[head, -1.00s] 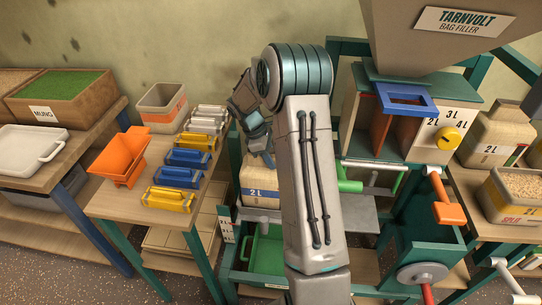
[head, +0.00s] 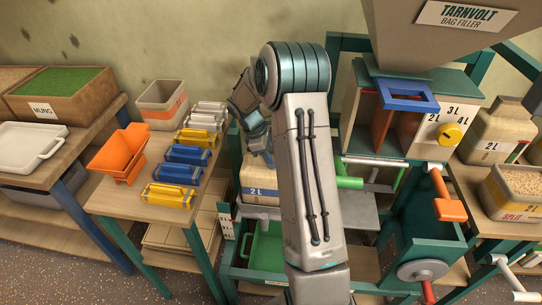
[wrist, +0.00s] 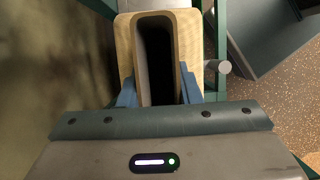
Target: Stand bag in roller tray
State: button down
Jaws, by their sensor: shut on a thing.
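The bag (head: 260,180), tan with a white band marked 2 L in blue, is partly hidden behind my arm in the head view. In the wrist view its open mouth (wrist: 176,55) faces up with a dark inside. My gripper (wrist: 160,92) has its blue fingers on either side of the mouth, shut on the bag. The bag looks upright. A grey surface (head: 262,212) shows just under it, perhaps the roller tray; whether they touch cannot be told.
A grey platform (head: 358,212) lies right of my arm, under the filler box with the blue frame (head: 408,96). A green bin (head: 266,252) sits below the bag. The left table carries an orange hopper (head: 121,154) and several coloured clips (head: 187,154). Another 2 L bag (head: 496,138) stands right.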

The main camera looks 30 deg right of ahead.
jog(key=c, duration=1)
grip_release()
jog(key=shift+o, duration=0.2)
jog(key=v, duration=1.2)
jog(key=shift+r+p, duration=0.3)
jog(key=shift+r, duration=0.05)
jog(key=s+a+r+m+t+y+p, duration=0.1)
jog(key=s+a+r+m, duration=0.25)
jog(key=s+r, duration=0.2)
jog(key=s+a+r+m+t+p, duration=0.1)
jog(key=s+a+r+m+t, duration=0.1)
jog(key=s+a+r, duration=0.35)
jog(key=s+a+m+t+y+p, duration=0.1)
jog(key=s+m, duration=0.2)
jog(key=s, duration=0.5)
jog(key=s+a+f+m+t+y+p, duration=0.1)
jog(key=s+a+m, duration=0.1)
jog(key=s, duration=0.6)
jog(key=shift+s+a+f+m+y, duration=0.2)
jog(key=shift+s+f+m+y, duration=0.05)
jog(key=shift+m+y, duration=0.2)
